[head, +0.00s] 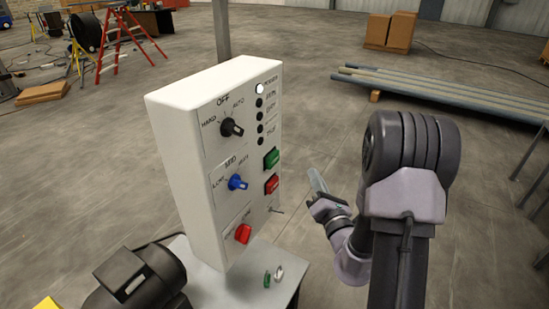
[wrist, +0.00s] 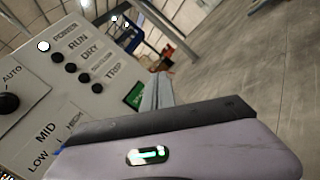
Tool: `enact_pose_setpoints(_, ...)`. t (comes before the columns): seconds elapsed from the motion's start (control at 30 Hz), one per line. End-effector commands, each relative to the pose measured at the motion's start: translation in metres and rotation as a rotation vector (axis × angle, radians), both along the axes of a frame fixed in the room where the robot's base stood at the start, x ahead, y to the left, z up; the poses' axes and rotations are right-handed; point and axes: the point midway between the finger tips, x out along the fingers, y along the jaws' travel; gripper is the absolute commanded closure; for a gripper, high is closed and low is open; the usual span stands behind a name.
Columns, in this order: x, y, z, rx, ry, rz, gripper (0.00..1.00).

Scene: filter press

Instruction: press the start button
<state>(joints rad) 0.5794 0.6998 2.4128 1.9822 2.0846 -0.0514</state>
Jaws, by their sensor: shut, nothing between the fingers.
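A white control box (head: 185,150) stands upright with its panel facing my arm. The green button (head: 271,158), which looks like the start button, sits on the panel's right side, above a red button (head: 271,184). The green button also shows in the wrist view (wrist: 133,96), partly hidden by my gripper. My gripper (head: 315,174) is shut and empty, to the right of the green button, with a visible gap in the head view. In the wrist view its fingers (wrist: 158,84) point up, just right of the green button. The button's label is not legible.
The panel also carries a black knob (head: 232,128), a blue knob (head: 237,182), a red knob (head: 243,233) and a column of lamps, the top one lit (head: 259,89). A small green part (head: 267,279) lies on the grey stand (head: 225,287).

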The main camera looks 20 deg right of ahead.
Motion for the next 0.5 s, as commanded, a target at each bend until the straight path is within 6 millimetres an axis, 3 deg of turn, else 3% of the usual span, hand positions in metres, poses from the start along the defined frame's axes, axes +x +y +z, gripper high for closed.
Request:
enact_pose_setpoints(0.33, 0.001, 0.0, 0.0, 0.0, 0.0, -0.002, 1.0)
enact_pose_setpoints(0.5, 0.014, 0.011, 0.001, 0.0, 0.0, 0.001, 1.0)
